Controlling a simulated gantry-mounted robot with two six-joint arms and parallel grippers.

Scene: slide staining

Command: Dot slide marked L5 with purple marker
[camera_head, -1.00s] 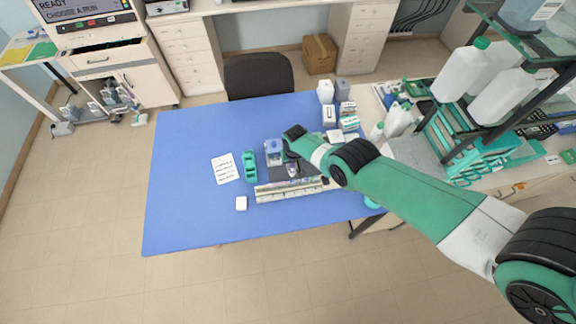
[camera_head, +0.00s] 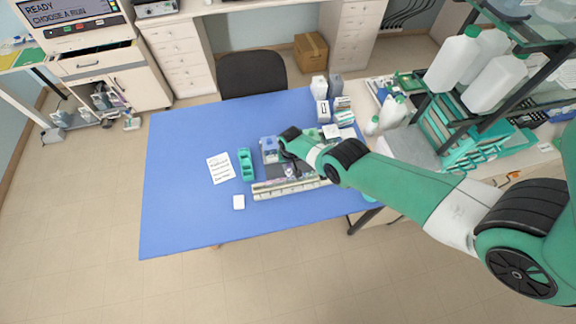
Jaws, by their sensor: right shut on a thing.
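My right gripper (camera_head: 287,160) reaches in from the right over the blue table (camera_head: 180,215). It is above a dark tray (camera_head: 297,171) behind a long pale rack (camera_head: 291,189). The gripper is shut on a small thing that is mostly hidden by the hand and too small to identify. The slide marked L5 and the purple marker cannot be told apart from the other small things here. My left gripper is not in view.
A teal holder (camera_head: 245,164), a written sheet (camera_head: 219,168) and a small white block (camera_head: 239,202) lie left of the rack. The table's left and front parts are clear. A shelf with white jugs (camera_head: 453,63) stands right.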

